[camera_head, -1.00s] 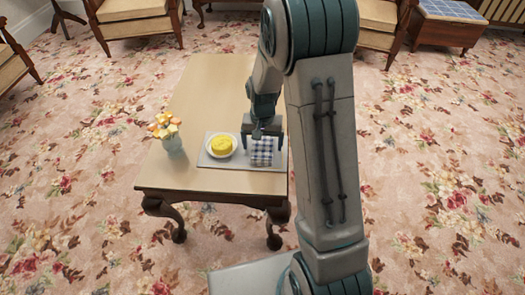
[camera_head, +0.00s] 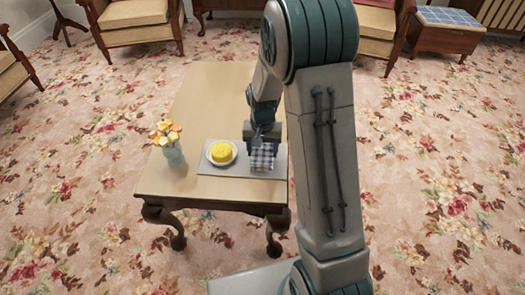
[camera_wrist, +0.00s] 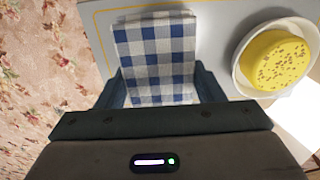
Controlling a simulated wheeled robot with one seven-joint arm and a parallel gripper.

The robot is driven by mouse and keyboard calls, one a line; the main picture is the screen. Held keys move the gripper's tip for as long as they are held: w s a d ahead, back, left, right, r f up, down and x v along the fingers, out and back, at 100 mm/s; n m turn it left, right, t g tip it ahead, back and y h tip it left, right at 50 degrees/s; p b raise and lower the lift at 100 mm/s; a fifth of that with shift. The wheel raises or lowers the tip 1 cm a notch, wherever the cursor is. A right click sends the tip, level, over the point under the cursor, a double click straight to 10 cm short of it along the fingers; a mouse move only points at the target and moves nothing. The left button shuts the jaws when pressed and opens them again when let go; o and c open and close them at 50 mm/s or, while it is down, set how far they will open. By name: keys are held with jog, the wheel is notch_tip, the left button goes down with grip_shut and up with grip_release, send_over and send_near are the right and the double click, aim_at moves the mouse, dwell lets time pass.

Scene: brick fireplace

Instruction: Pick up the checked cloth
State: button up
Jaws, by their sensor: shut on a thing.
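The checked cloth (camera_head: 262,158) is blue and white. It lies on a grey mat (camera_head: 225,170) near the front right of the table. In the wrist view the cloth (camera_wrist: 155,50) reaches back between my fingers. My gripper (camera_head: 263,143) is over the cloth's far part, pointing down. In the wrist view my gripper (camera_wrist: 160,88) has a finger on each side of the cloth and is shut on it. The cloth's far end is partly hidden by my gripper. I cannot tell whether the cloth is clear of the mat.
A white plate with a yellow cake (camera_head: 221,152) sits on the mat just left of the cloth; it is close to my finger in the wrist view (camera_wrist: 275,60). A vase of flowers (camera_head: 170,145) stands at the table's left. The table's (camera_head: 215,95) back half is bare.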

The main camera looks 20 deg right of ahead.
aim_at(263, 149)
notch_tip(263, 149, up, 4)
jog(key=shift+f+p, duration=0.15)
jog(key=shift+p, duration=0.55)
jog(key=s+a+r+p, duration=0.1)
jog(key=s+a+r, duration=0.1)
jog(key=s, duration=0.3)
jog(key=s+a+r+p, duration=0.2)
jog(key=s+a+r, duration=0.1)
jog(key=s+r, duration=0.1)
jog(key=shift+s, duration=0.85)
